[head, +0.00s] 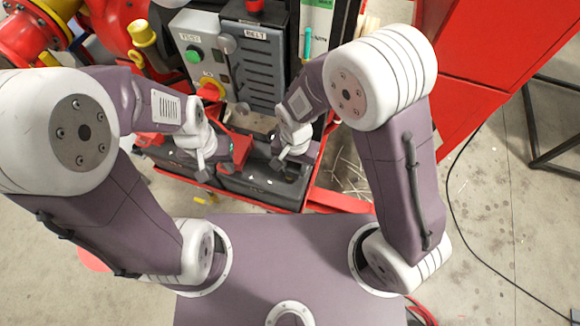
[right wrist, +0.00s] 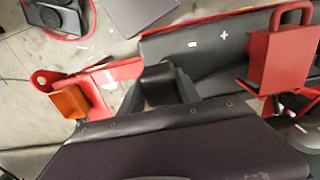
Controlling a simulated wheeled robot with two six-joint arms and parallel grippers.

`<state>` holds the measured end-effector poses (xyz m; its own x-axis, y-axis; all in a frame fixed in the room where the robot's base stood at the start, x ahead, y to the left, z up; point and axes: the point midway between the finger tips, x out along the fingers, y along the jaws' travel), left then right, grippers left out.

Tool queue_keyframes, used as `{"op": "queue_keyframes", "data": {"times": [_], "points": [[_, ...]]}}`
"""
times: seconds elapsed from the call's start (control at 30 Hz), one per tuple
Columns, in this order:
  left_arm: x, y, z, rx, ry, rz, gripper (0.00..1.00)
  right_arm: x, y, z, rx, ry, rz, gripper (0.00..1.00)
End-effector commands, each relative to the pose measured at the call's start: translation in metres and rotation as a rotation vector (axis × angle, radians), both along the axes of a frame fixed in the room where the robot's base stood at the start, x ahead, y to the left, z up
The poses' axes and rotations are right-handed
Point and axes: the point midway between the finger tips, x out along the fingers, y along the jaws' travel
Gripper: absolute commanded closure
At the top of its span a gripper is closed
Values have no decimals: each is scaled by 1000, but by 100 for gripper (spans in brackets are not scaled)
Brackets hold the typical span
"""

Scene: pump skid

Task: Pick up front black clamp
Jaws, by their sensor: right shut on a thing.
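My right gripper (head: 279,163) reaches down over the right part of the black battery (head: 262,187) in the red tray. It is shut on a small dark piece, which I take to be the front black clamp; in the right wrist view the black clamp (right wrist: 160,84) shows just beyond the gripper's dark body, low at the battery's end. Its lower part is hidden. My left gripper (head: 203,174) hangs over the left part of the tray, apart from the right one. Its jaws are too small to read.
The red tray rim (head: 312,178) surrounds the battery. The grey control box (head: 200,52) and dark BELT guard (head: 255,60) stand behind. Open floor lies right.

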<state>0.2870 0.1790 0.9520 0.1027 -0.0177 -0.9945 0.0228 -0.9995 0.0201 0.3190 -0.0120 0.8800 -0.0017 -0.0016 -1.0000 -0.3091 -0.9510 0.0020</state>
Motion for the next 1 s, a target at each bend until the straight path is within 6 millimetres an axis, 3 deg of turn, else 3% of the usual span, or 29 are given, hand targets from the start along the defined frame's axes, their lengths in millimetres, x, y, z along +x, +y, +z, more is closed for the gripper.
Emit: {"op": "queue_keyframes", "data": {"times": [0.2, 0.43, 1.0], "points": [[0, 0, 0, 0, 0, 0, 64, -40, -35, 33, 4, -5, -1, 100], [0, 0, 4, 0, 0, 0, 64, -68, -59, 55, 1, -3, 0, 100], [0, 0, 4, 0, 0, 0, 64, -71, -62, 60, 1, -2, 35, 100]]}}
